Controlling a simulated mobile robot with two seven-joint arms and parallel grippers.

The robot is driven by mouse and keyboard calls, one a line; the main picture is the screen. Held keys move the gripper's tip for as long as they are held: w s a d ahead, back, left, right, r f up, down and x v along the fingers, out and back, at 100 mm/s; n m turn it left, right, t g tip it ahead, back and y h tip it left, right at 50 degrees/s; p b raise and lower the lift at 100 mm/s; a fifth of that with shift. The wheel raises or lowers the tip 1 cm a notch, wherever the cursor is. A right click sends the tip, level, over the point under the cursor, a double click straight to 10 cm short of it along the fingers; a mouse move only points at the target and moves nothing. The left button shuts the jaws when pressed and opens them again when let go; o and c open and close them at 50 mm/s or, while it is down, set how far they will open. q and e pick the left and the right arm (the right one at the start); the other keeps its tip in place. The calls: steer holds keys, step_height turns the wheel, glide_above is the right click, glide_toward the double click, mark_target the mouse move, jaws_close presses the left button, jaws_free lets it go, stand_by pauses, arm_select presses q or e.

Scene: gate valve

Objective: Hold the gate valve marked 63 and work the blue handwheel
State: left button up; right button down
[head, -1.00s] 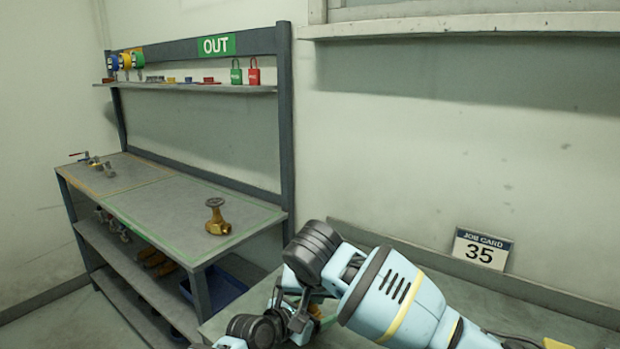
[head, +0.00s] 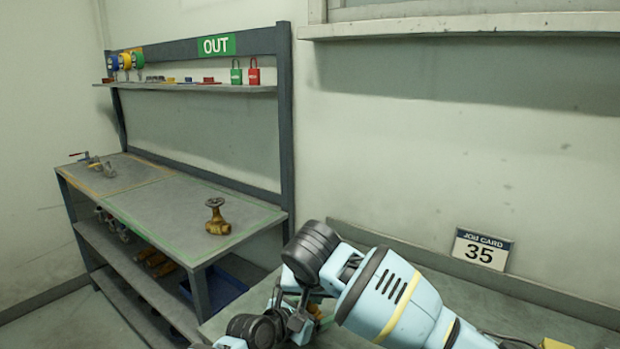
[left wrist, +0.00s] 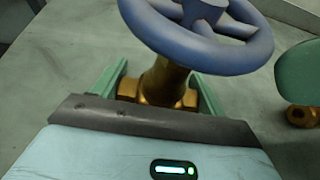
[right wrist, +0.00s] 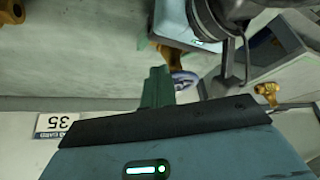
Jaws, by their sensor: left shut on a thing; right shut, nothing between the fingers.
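In the left wrist view a brass gate valve (left wrist: 163,82) with a blue handwheel (left wrist: 205,40) sits between the green fingers of my left gripper (left wrist: 160,92), which is shut on its body. The number 63 is not visible. In the right wrist view my right gripper (right wrist: 157,78) is shut and empty. The blue handwheel (right wrist: 186,80) shows just beside its fingertips; I cannot tell whether they touch. In the head view both grippers and the held valve are mostly hidden by my arm.
A green rounded part (left wrist: 300,72) and a brass piece (left wrist: 302,116) lie right of the held valve. Another brass valve (head: 217,216) stands on the OUT bench (head: 160,205), with padlocks on the shelf above.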

steer(key=shift+a, duration=1.2)
steer(key=shift+w+a, duration=0.3)
steer(key=shift+a, duration=0.2)
stand_by(0.5)
steer(key=shift+s+a, duration=0.1)
steer(key=shift+s, duration=0.05)
steer(key=shift+s+a, duration=0.1)
steer(key=shift+s, duration=0.15)
steer(key=shift+r, duration=0.1)
step_height(320, 180, up, 6)
steer(key=shift+f, duration=0.1)
stand_by(0.5)
